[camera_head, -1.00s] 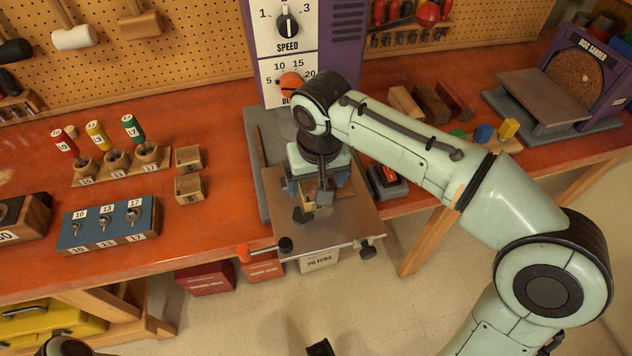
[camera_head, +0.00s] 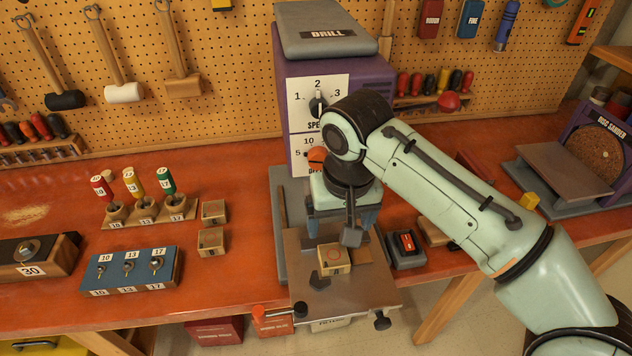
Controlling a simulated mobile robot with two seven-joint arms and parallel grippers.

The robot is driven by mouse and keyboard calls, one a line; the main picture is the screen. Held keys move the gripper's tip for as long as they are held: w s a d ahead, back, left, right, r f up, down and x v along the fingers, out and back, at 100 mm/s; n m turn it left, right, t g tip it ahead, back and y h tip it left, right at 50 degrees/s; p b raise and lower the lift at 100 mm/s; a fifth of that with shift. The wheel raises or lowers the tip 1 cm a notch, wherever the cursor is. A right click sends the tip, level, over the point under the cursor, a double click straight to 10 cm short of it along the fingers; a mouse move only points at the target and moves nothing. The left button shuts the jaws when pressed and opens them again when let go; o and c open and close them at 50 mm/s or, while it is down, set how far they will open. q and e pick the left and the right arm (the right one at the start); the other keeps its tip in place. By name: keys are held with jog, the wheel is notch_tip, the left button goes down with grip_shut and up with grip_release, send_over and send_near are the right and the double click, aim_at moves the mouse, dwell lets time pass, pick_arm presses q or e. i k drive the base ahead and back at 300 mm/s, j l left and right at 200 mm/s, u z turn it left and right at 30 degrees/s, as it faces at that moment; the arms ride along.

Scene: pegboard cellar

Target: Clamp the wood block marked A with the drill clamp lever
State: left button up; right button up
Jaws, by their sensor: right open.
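A small light wood block (camera_head: 334,259) sits on the grey metal drill table (camera_head: 350,293); I cannot read a letter on it. The clamp lever (camera_head: 276,311), with an orange-red knob, sticks out left from the table's front edge. A dark clamp piece (camera_head: 319,282) lies just in front and left of the block; I cannot tell if they touch. My right gripper (camera_head: 341,227) is open and points down above and behind the block, its blue-grey fingers apart. Part of the gripper hides the drill's lower front. My left gripper is out of view.
The purple drill (camera_head: 290,80) rises behind my right arm. A switch box (camera_head: 404,247) stands right of the drill table. The disc sander (camera_head: 600,160) is far right.

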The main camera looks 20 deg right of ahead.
aim_at(299, 309)
jog(key=k, duration=1)
